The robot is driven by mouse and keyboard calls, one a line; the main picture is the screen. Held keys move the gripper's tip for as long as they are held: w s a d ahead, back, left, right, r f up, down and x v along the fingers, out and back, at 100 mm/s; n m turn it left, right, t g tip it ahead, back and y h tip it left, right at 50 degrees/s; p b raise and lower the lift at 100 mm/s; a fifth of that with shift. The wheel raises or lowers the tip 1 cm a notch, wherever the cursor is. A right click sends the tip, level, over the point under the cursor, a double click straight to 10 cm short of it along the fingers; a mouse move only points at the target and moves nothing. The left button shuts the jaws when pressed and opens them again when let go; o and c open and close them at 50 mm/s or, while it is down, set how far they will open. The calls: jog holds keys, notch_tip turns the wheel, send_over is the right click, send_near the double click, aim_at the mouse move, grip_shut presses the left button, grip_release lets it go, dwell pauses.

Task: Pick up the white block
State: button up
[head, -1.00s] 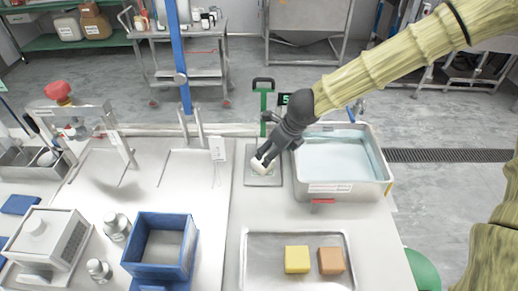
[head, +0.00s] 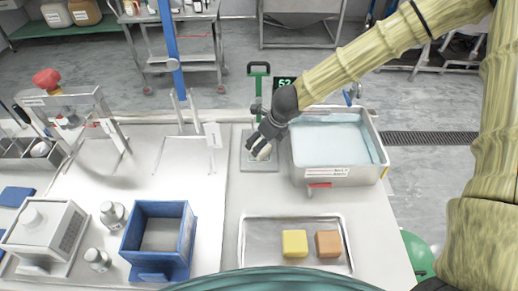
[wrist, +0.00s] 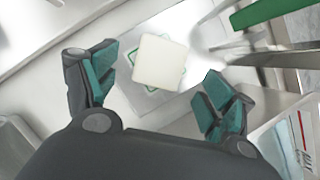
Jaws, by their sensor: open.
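The white block (wrist: 160,62) sits on a small plate with a green square outline, in the upper middle of the wrist view. In the head view the white block (head: 264,152) shows partly behind my fingers on the grey scale plate (head: 258,166). My gripper (head: 258,146) is over the plate. In the wrist view my gripper (wrist: 158,95) is open, with its fingers apart on the left and right. The block lies beyond and between the fingertips, and I see no contact.
A steel basin (head: 379,165) stands close to the right of the plate. A green-handled post (head: 258,90) and a display (head: 285,83) are behind it. A tray (head: 258,256) with a yellow block (head: 295,244) and a brown block (head: 328,244) lies in front. A blue bin (head: 186,246) is at left.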

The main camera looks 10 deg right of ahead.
jog(key=shift+p+x, duration=0.4)
jog(key=shift+x, duration=1.95)
jog(key=shift+w+r, duration=0.15)
jog(key=shift+c, duration=0.2)
jog(key=c, duration=1.1)
jog(key=shift+c, duration=0.8)
jog(key=shift+r, duration=0.15)
